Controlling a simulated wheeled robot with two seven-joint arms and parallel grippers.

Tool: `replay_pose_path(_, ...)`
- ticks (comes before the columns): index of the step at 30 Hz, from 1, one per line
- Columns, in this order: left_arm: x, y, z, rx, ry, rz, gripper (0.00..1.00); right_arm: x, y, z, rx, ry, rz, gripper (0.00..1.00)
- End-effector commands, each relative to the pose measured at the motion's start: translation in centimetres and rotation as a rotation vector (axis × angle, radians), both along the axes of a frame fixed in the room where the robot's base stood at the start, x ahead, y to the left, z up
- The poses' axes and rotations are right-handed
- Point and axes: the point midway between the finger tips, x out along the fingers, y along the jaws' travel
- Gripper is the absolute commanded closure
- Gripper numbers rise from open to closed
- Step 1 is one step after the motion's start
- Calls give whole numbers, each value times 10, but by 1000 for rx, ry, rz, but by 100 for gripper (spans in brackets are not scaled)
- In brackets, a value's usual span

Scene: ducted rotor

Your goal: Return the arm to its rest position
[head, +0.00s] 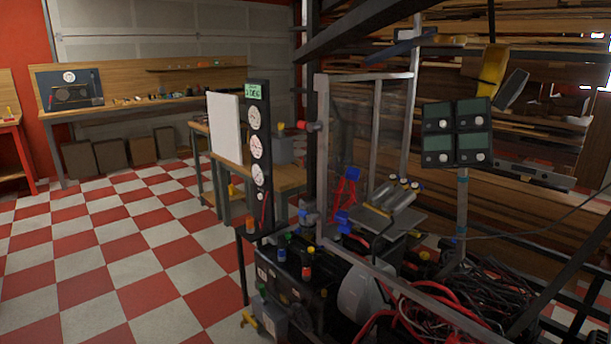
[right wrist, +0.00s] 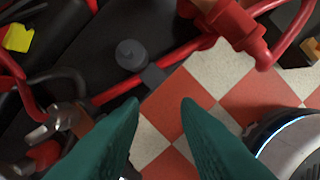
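My right gripper (right wrist: 160,106) shows in the right wrist view as two teal fingers, spread apart with nothing between them. Behind the fingers are red pipes (right wrist: 262,50), a grey knob (right wrist: 131,55) and the red and white checkered floor (right wrist: 185,82). The fingers seem apart from these parts, though the depth gap is hard to judge. Neither gripper shows in the head view, and my left gripper is in no view.
A rig with a gauge panel (head: 257,150), a clear framed shield (head: 346,125), green-screened meters (head: 473,146) and tangled cables (head: 465,300) fills the right side. Dark diagonal beams (head: 365,28) cross above it. A workbench (head: 150,103) stands at the back left. The checkered floor at left is clear.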

Motion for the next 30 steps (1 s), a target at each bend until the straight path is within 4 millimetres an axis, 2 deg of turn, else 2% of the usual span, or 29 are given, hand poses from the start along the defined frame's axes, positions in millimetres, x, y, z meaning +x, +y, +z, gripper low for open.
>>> replay_pose_path(1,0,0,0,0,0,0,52,-28,8,-27,-29,26,171,71)
replay_pose_path(3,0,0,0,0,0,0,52,-61,23,-54,-60,50,420,71)
replay_pose_path(6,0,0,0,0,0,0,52,-110,50,-86,-85,81,768,71)
replay_pose_path(9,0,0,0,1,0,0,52,-151,77,-105,-94,95,1043,71)
replay_pose_path(16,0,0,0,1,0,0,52,-222,125,-125,-93,93,1457,71)
replay_pose_path(25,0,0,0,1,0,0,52,-293,177,-128,-84,49,1819,71)
replay_pose_path(27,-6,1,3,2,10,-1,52,-298,177,-124,-83,52,1838,71)
replay_pose_path(30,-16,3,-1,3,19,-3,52,-307,175,-129,-75,61,1837,71)
